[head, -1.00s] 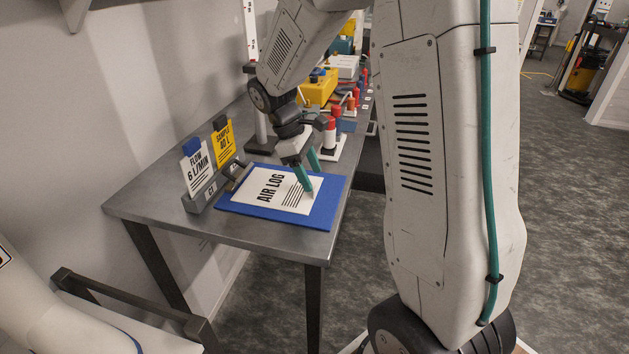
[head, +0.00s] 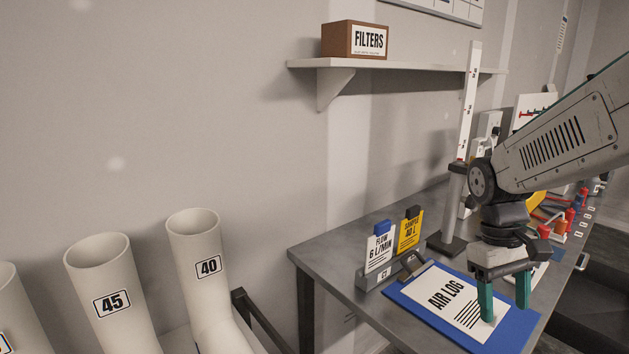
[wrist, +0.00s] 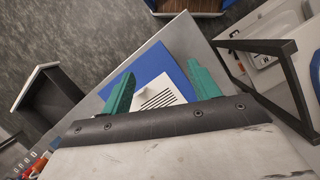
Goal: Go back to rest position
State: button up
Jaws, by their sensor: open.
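My gripper (head: 504,298) is open, with its two green fingers apart and pointing down over the blue clipboard (head: 415,309) on the bench. The clipboard bears a white AIR LOG sheet (head: 440,297). In the wrist view my gripper (wrist: 160,86) shows both green fingers spread, with the sheet (wrist: 160,93) and clipboard (wrist: 150,66) beyond them. A small pale item lies on the sheet between the fingers, too small to make out. I cannot tell whether the fingertips touch the sheet.
A card holder (head: 372,282) with a FLOW card (head: 379,250) and a yellow SAMPLE card (head: 409,233) stands left of the clipboard. A white post (head: 468,100) rises behind. A shelf (head: 420,66) holds a FILTERS box (head: 355,40). Numbered white tubes (head: 110,300) stand at lower left.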

jog(key=s+a+r+m+t, duration=0.1)
jog(key=s+a+r+t, duration=0.1)
jog(key=s, duration=0.5)
jog(key=s+a+r+m+t+y, duration=0.1)
jog(key=s+a+r+t, duration=0.1)
jog(key=s, duration=0.6)
jog(key=shift+s+a+r+t, duration=0.3)
jog(key=shift+a+r, duration=0.6)
jog(key=shift+a, duration=0.1)
